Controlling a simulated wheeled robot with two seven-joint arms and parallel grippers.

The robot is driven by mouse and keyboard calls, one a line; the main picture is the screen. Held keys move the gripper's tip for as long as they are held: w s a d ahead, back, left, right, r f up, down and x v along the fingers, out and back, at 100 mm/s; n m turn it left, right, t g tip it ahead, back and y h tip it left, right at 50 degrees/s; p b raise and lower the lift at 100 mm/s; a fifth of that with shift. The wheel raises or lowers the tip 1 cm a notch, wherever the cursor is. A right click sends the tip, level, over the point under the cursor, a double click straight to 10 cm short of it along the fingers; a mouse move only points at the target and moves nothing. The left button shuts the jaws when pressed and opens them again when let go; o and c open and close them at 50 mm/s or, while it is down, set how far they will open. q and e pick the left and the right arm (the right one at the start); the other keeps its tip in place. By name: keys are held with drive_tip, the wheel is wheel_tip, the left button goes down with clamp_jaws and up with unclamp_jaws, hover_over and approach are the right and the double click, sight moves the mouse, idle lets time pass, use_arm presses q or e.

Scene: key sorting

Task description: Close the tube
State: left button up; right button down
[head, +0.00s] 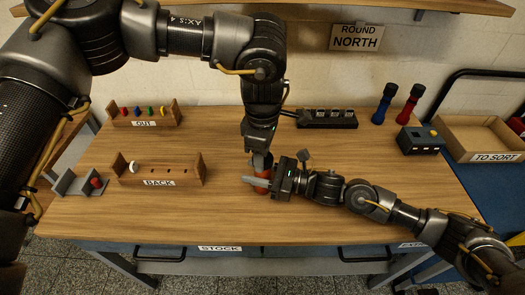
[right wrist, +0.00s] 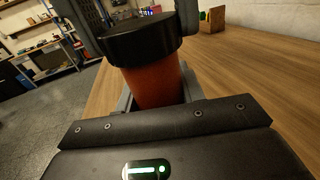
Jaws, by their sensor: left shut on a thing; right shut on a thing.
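An orange tube (head: 262,173) stands near the middle of the bench, largely hidden by my grippers in the head view. The right wrist view shows the orange tube body (right wrist: 155,86) with a black cap (right wrist: 140,40) on its top end. My right gripper (head: 258,182) comes in from the right and is shut on the tube body. My left gripper (head: 262,158) points down from above and is shut on the cap; its grey fingers flank the cap in the right wrist view. Cap and tube look in line and touching; I cannot tell whether the cap is tight.
A blue tube (head: 383,103) and a red tube (head: 410,104) stand at the back right, near a blue-grey box (head: 420,141). The TO SORT tray (head: 492,157) is at the right. The OUT rack (head: 174,112) and BACK rack (head: 197,169) are at the left. The front middle is clear.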

use_arm(q)
drive_tip(key=shift+f, duration=0.55)
idle(0.4)
drive_tip(key=m, duration=1.4)
drive_tip(key=shift+d, duration=0.1)
drive_tip(key=shift+m, duration=1.2)
drive_tip(key=o, duration=0.9)
drive_tip(key=shift+o, duration=0.2)
drive_tip(key=shift+r, duration=0.1)
